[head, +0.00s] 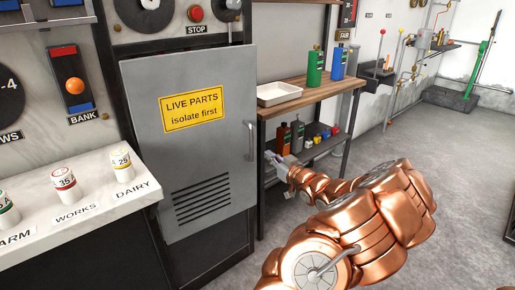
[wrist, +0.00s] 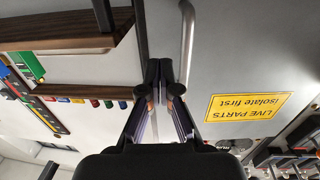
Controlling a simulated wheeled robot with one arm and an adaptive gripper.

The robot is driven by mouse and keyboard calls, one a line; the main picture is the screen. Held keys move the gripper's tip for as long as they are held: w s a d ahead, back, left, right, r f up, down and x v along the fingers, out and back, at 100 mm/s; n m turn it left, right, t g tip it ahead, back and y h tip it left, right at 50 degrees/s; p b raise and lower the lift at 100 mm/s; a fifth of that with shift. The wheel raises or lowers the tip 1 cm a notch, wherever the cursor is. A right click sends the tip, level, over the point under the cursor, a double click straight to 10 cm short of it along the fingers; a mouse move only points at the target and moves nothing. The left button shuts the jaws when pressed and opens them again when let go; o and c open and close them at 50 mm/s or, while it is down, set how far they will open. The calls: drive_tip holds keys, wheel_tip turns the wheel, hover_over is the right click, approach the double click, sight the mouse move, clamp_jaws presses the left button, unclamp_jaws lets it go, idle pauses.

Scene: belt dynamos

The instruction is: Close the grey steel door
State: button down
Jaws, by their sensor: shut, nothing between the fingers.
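The grey steel door (head: 215,150) has a yellow "LIVE PARTS isolate first" sign (head: 193,109), low vent slots and an upright bar handle (head: 251,141) by its right edge. My gripper (head: 270,156) is shut and empty, just right of the handle and door edge in the head view. In the upside-down wrist view, my gripper's fingertips (wrist: 160,76) lie beside the handle (wrist: 187,42), with the door (wrist: 235,55) to the right. Contact with the door cannot be told.
A wooden shelf unit (head: 308,97) with a white tray (head: 278,94) and green and blue bottles stands right of the cabinet, close behind my gripper. A counter (head: 90,205) with labelled knobs juts out at left. Grey floor (head: 450,160) is open at right.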

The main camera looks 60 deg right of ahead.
sight(255, 142)
drive_tip(key=b+x, duration=0.1)
drive_tip(key=x, duration=0.7)
drive_tip(key=shift+w+d, duration=0.2)
idle(0.5)
drive_tip(key=shift+w+d+r+p, duration=0.1)
drive_tip(key=shift+w+d+p, duration=0.35)
drive_tip(key=shift+p, duration=0.7)
drive_tip(key=shift+w+d+y+p, duration=0.3)
drive_tip(key=shift+d+p, duration=0.1)
drive_tip(key=shift+p, duration=0.25)
drive_tip(key=shift+w+d+n+y+p, duration=0.25)
drive_tip(key=shift+w+n+p, duration=0.2)
drive_tip(key=shift+p, duration=0.25)
drive_tip(key=shift+w+a+n+t+y+p, duration=0.15)
drive_tip(key=shift+w+y+p, duration=0.1)
drive_tip(key=shift+w+p, duration=0.25)
drive_tip(key=shift+w+a+n+t+y+p, duration=0.1)
drive_tip(key=shift+w+t+y+p, duration=0.1)
drive_tip(key=shift+w+p, duration=0.25)
